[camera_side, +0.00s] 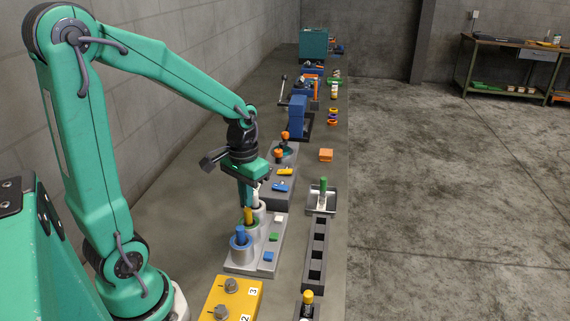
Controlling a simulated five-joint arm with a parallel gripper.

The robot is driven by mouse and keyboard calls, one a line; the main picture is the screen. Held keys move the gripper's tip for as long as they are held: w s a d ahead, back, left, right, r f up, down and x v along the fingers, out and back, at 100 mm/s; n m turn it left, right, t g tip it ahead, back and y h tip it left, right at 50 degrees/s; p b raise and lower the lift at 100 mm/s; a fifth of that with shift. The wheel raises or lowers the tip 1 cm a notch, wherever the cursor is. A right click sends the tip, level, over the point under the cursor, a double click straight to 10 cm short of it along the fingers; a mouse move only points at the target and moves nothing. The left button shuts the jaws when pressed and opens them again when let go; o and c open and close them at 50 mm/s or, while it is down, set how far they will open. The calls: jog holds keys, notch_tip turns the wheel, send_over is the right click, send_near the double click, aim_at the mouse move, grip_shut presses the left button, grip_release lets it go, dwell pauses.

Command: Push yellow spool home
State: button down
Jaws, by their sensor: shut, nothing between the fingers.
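The yellow spool (248,215) stands upright in the middle silver cylinder of a grey valve block (240,266), with its top showing above the rim. My gripper (246,204) points straight down with its fingers together and empty. Its tips are right at the top of the yellow spool; I cannot tell whether they touch it. A blue spool (240,237) stands in the nearer cylinder. A white spool (256,199) stands in the farther cylinder, partly hidden by my gripper.
Blue, green and white tabs lie along the block's right side. A dark slotted rack (315,252) and a tray with a green-topped item (323,186) stand to the right. A yellow box (232,298) is in front. Blue press-like equipment (298,115) stands behind.

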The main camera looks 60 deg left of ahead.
notch_tip(320, 180, up, 7)
jog(key=shift+r, duration=0.15)
dwell(0.9)
dwell(0.4)
jog(key=s+d+r+m+t, duration=0.3)
jog(key=s+d+r+t, duration=0.1)
jog(key=s+d, duration=0.3)
jog(key=shift+d+r+t, duration=0.2)
jog(key=shift+d+t, duration=0.35)
jog(key=shift+t, duration=0.25)
dwell(1.1)
